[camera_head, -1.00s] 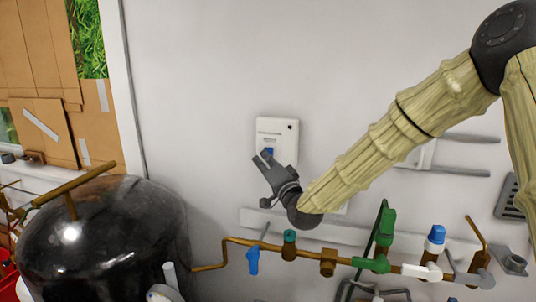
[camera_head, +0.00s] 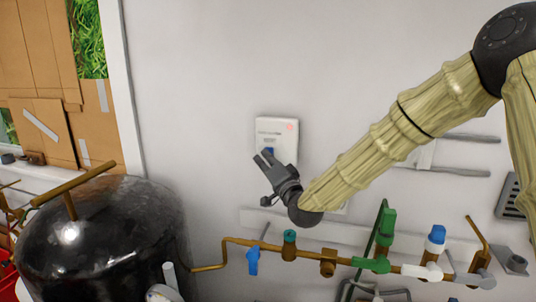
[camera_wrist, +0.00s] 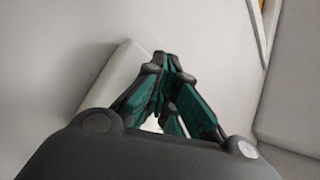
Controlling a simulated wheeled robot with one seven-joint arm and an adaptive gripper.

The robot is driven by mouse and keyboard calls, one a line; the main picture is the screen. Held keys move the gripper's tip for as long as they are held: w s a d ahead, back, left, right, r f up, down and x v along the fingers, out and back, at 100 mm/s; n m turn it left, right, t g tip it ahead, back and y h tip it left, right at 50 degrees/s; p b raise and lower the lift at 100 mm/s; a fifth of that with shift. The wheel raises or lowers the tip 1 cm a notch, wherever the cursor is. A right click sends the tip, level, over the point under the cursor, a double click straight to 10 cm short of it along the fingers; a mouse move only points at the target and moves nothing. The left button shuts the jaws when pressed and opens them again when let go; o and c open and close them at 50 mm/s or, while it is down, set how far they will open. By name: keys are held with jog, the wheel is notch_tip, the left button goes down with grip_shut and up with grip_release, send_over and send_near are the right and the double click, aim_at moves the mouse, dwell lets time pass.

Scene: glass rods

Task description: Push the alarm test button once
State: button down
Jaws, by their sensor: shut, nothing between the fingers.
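The alarm box (camera_head: 273,129) is a white unit on the grey wall. Its blue button (camera_head: 268,151) shows on the lower front, just above my fingertips. My gripper (camera_head: 262,158) is shut and empty, in front of the lower part of the box. I cannot tell whether the fingertips touch the button. In the wrist view the shut fingers (camera_wrist: 166,62) point at the wall beside the white box (camera_wrist: 118,74) and hide part of it; the button is not visible there.
A brass pipe (camera_head: 300,250) with several coloured valves runs along the wall below my gripper. A black tank (camera_head: 100,235) stands at the lower left. The wall above the box is clear. A grey vent (camera_head: 508,196) is at the right.

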dwell(0.6)
jog(key=shift+s+a+b, duration=0.25)
jog(key=shift+s+b, duration=0.1)
jog(key=shift+s, duration=0.4)
jog(key=shift+s+a+b, duration=0.25)
jog(key=shift+s, duration=0.55)
jog(key=shift+s+a+b, duration=0.2)
jog(key=shift+s+a, duration=0.05)
jog(key=shift+s, duration=0.55)
jog(key=shift+s+a+b, duration=0.25)
jog(key=shift+s, duration=0.55)
